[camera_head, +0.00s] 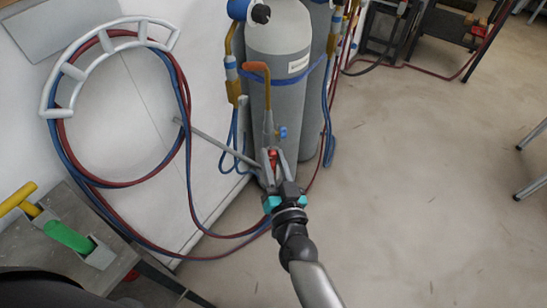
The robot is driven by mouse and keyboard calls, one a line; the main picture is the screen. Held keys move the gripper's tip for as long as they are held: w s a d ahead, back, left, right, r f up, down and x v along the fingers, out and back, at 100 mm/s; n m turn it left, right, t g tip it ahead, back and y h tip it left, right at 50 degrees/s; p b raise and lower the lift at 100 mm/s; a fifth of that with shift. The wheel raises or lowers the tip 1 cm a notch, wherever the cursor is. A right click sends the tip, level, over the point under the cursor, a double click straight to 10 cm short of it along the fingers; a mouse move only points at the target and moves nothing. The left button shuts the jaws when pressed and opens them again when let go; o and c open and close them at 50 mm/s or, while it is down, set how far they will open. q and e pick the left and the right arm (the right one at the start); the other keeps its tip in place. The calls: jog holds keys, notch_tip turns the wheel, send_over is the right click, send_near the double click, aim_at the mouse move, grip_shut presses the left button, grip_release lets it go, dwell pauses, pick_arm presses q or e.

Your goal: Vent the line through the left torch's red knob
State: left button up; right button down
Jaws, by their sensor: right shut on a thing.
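A torch (268,110) with a bent copper-coloured tip stands upright in front of the grey gas cylinder. A blue knob (282,132) sits on its right side, and a red knob (273,154) sits lower down. My right gripper (271,160) reaches up from the bottom of the view and is shut on the red knob, with its fingers on either side of it. The fingers and wrist hide the lower part of the torch. My left gripper is not in view.
Grey cylinders (278,45) stand behind the torch. Red and blue hoses hang from a white wall rack (75,72) and loop towards the torch. A bench (75,208) at lower left holds yellow (18,197) and green (68,236) handled things.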

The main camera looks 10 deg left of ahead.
dwell(0.3)
jog(key=c, duration=0.6)
grip_release()
jog(key=p+v, duration=0.2)
jog(key=v, duration=1.3)
jog(key=shift+s+d, duration=0.1)
jog(key=shift+s, duration=0.05)
